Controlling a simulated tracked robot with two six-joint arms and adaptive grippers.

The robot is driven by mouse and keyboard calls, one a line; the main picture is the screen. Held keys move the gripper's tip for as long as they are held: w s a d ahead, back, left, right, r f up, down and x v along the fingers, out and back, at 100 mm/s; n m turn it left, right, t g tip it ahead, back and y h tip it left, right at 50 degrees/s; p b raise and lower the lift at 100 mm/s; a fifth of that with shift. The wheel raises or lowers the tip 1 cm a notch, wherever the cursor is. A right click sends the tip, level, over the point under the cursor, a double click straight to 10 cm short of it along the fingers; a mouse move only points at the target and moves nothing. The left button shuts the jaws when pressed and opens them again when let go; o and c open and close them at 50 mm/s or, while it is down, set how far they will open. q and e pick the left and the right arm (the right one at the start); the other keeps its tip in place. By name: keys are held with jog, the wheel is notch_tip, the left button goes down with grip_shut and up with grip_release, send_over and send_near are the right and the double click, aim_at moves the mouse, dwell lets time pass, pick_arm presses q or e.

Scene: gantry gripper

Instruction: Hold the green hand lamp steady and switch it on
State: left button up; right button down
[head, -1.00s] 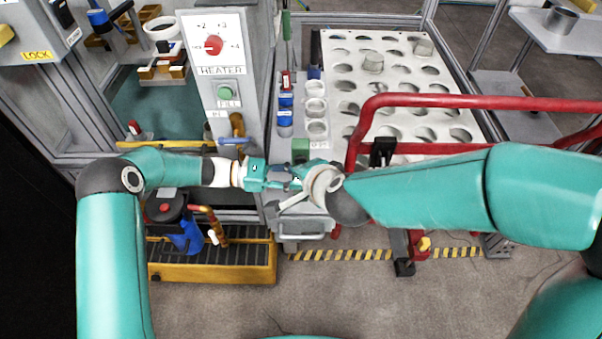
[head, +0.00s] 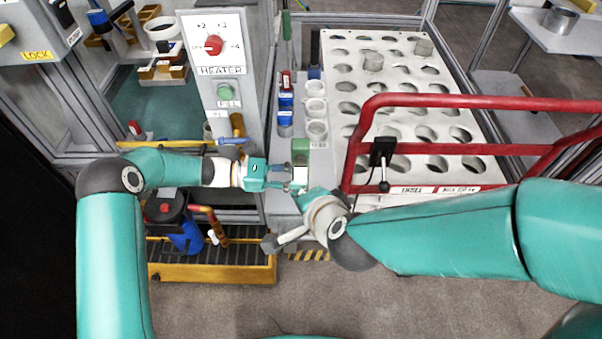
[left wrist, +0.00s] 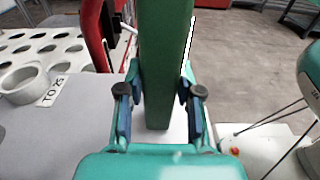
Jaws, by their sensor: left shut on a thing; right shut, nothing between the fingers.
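The green hand lamp (head: 300,150) stands upright at the front of the grey bench, right of the heater column. My left gripper (head: 284,175) reaches it from the left. In the left wrist view the lamp (left wrist: 165,60) is a tall green block between the two fingers of my left gripper (left wrist: 160,110), which is shut on it. My right gripper (head: 301,186) is shut and empty, just below and in front of the lamp. Whether it touches the lamp is unclear. The lamp's switch cannot be made out.
A red rail (head: 450,101) with a black lever (head: 382,165) stands to the right, before the white perforated table (head: 400,75). White cups (head: 316,107) and blue-capped vials (head: 285,118) sit behind the lamp. A yellow-edged grating (head: 215,271) lies low at left.

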pick_arm(q)
jog(key=o, duration=1)
jog(key=a, duration=0.8)
jog(key=a+r, duration=0.1)
jog(key=a, duration=0.3)
